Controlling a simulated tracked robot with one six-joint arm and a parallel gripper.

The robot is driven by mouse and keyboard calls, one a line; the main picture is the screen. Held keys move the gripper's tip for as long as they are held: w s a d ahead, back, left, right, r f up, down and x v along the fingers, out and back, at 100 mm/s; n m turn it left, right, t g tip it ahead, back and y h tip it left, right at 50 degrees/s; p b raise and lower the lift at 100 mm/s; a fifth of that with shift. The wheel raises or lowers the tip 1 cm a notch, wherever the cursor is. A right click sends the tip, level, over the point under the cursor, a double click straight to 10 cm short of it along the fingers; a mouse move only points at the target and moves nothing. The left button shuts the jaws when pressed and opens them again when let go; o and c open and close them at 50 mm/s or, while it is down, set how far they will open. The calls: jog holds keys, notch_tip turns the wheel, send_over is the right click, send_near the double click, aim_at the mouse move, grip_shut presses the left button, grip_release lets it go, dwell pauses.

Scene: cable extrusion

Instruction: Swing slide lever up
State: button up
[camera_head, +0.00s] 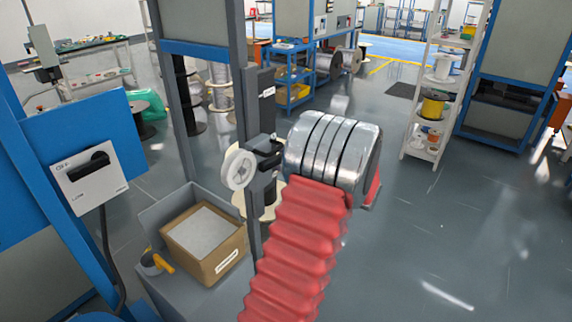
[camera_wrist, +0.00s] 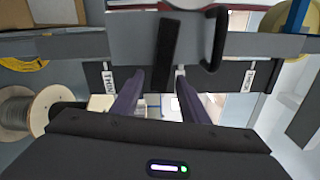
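In the wrist view, a black bar (camera_wrist: 168,52), which looks like the slide lever, hangs slightly tilted across a grey horizontal rail (camera_wrist: 120,45). My gripper (camera_wrist: 159,74) is open, its two dark purple fingers pointing at the rail. The bar's lower part shows between the fingertips, nearer the right one; I cannot tell whether they touch. A black loop handle (camera_wrist: 214,40) is just right of the bar. In the head view, a black fitting (camera_head: 268,150) sits on the grey upright post beside a white wheel (camera_head: 239,169). My arm hides my gripper there.
An open cardboard box (camera_head: 205,243) stands in a grey tray left of the post. A switch box (camera_head: 90,175) with a black knob is at the left. A white shelf rack (camera_head: 436,100) holds spools at the right. The floor (camera_head: 460,220) right of my arm is clear.

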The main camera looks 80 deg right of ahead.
jog(key=shift+s, duration=0.1)
jog(key=v, duration=1.3)
jog(key=shift+s+a, duration=0.2)
jog(key=shift+s, duration=0.05)
jog(key=shift+w+f, duration=0.1)
jog(key=shift+w, duration=0.05)
dwell(0.4)
